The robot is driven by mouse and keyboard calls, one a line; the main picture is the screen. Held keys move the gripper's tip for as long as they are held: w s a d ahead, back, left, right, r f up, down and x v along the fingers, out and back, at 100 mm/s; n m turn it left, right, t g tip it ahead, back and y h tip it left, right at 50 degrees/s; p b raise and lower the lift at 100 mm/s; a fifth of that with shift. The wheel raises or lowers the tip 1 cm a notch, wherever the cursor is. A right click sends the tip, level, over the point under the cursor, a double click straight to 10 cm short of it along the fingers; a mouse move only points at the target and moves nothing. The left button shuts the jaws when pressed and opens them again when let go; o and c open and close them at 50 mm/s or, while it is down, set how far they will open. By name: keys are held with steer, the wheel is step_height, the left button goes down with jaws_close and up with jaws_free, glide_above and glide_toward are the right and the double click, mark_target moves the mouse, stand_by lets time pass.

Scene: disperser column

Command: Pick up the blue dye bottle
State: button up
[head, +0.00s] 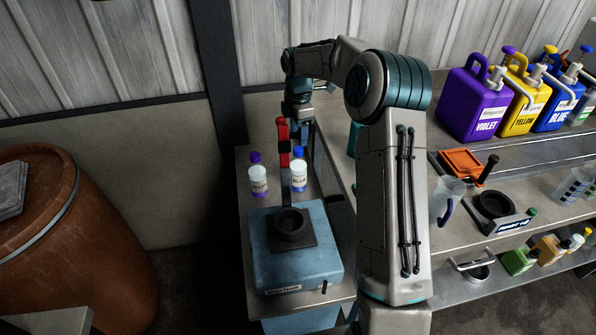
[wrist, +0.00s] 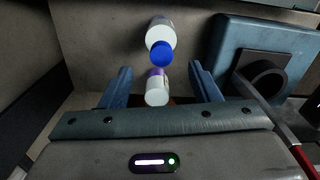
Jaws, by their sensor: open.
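The blue dye bottle (head: 299,176) is white with a blue cap and a "BLUE" label, upright on the bench behind the blue machine. A similar violet bottle (head: 258,183) stands to its left. In the wrist view my gripper (wrist: 162,72) is open and empty. There the blue bottle (wrist: 161,32) shows above the fingertips, with the violet bottle (wrist: 156,92) lower down in the picture between the fingers. Neither bottle appears gripped.
The blue machine (head: 290,268) with a black cup holder stands in front of the bottles. A red-handled upright (head: 283,140) rises close by the blue bottle. Large dye jugs (head: 474,103) and a clear jug (head: 446,203) are on the right bench. A brown barrel (head: 75,245) stands left.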

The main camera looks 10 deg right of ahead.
mark_target(299, 148)
step_height(299, 148, down, 8)
steer(key=shift+s+r+p, duration=0.1)
steer(key=shift+r+p, duration=0.05)
steer(key=shift+p, duration=0.55)
steer(key=shift+c, duration=0.4)
steer(key=shift+r, duration=0.1)
jaws_close()
